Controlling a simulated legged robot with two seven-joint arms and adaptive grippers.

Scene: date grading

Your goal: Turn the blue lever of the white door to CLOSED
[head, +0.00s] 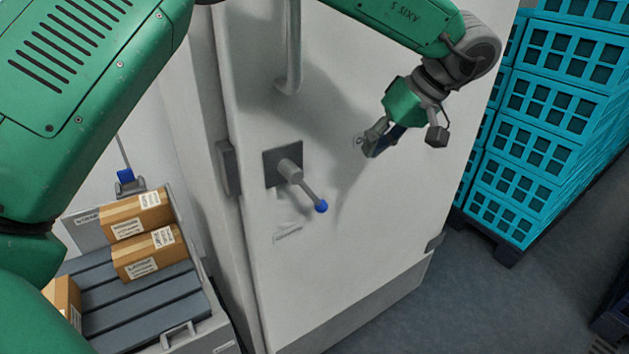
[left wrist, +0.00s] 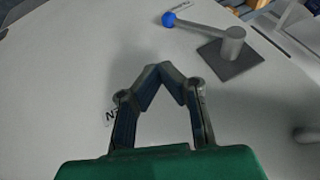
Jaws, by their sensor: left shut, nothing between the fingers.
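The white door (head: 350,240) fills the middle of the head view. Its lever (head: 304,188) is a grey arm on a dark square plate (head: 270,167), with a blue knob (head: 321,206) at its end, pointing down and right. A small label (head: 288,235) lies on the door below it; its text is unreadable. My left gripper (head: 370,148) is shut and empty, close to the door, right of and above the knob, and apart from it. In the left wrist view, its fingertips (left wrist: 160,72) meet; the blue knob (left wrist: 169,20) lies beyond them. A partly hidden label (left wrist: 110,114) shows "EN".
A grey vertical handle (head: 292,50) stands out from the door above the lever. Stacked turquoise crates (head: 545,130) stand at the right. Cardboard boxes (head: 150,255) sit on a grey slatted surface (head: 150,305) at the left. The floor (head: 480,290) in front of the crates is clear.

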